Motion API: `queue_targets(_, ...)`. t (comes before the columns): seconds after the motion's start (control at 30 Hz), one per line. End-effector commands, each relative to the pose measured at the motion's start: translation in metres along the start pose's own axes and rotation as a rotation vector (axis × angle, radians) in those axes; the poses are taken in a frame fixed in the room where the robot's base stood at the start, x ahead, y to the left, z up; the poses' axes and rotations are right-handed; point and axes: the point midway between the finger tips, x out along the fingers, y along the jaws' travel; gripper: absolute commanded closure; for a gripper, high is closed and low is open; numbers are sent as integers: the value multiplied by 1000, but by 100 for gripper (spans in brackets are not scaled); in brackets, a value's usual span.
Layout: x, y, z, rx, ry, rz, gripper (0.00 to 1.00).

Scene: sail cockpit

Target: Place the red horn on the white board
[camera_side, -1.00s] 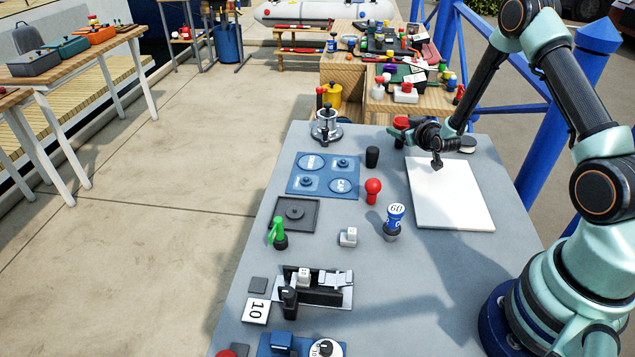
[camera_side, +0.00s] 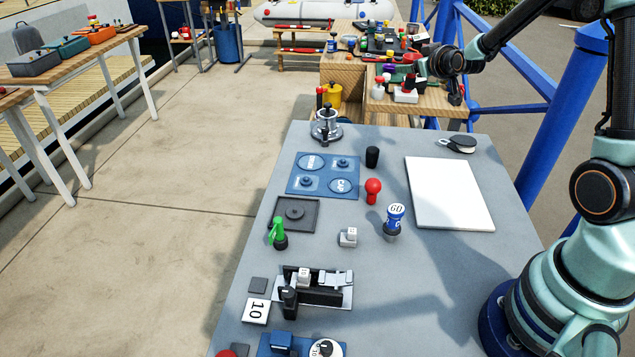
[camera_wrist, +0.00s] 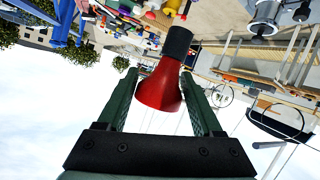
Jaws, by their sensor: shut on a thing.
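The red horn (camera_wrist: 160,88) is between the two green fingers of my gripper (camera_wrist: 159,75) in the wrist view, with its black end (camera_wrist: 178,42) pointing away from the camera. My gripper is shut on it. In the side view my gripper (camera_side: 424,69) is raised beyond the far edge of the grey table, up and back from the white board. There the horn is hard to tell from the clutter behind. The white board (camera_side: 449,194) lies flat and bare at the right of the grey table.
A black-and-white flat item (camera_side: 458,144) lies just behind the board. A red-knobbed stick (camera_side: 373,190), a black cylinder (camera_side: 372,157) and a blue GO piece (camera_side: 394,220) stand left of it. A wooden bench (camera_side: 430,103) full of small things stands behind. Blue railings run at right.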

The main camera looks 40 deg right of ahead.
Motion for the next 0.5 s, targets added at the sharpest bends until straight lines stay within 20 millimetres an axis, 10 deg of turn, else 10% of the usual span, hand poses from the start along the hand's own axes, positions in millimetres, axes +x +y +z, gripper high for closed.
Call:
queue_targets(0.27, -16, -9, -30, -11, 13, -25, 100)
queue_targets(0.5, -70, -77, -68, -64, 53, -155, 100)
